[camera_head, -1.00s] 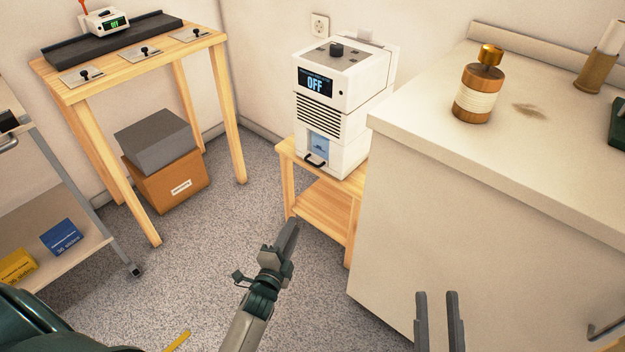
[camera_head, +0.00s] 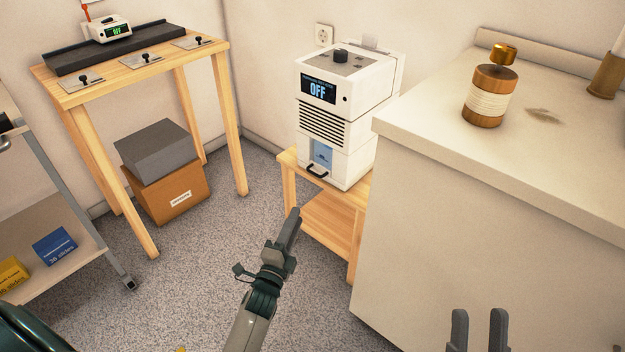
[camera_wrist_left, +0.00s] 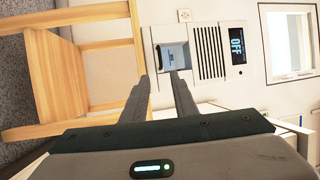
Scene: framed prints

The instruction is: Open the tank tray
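A white machine (camera_head: 345,110) with a dark display reading OFF stands on a small wooden stand. Its tank tray (camera_head: 335,167) is the lowest front section, with a blue label and a black handle (camera_head: 318,173); it looks flush with the front. In the left wrist view the tray (camera_wrist_left: 174,54) lies ahead, beyond the fingertips, with the handle (camera_wrist_left: 157,56) at its left. My left gripper (camera_head: 294,213) is below and in front of the handle, apart from it. Its fingers (camera_wrist_left: 163,84) are open and empty. My right gripper (camera_head: 480,318) is open and empty at the bottom right.
The wooden stand (camera_head: 325,218) supports the machine. A pale counter (camera_head: 440,215) with a wooden bottle (camera_head: 489,96) stands close at right. A wooden table (camera_head: 145,68) and stacked boxes (camera_head: 165,190) are at left, beside a cart (camera_head: 75,262). The floor between is clear.

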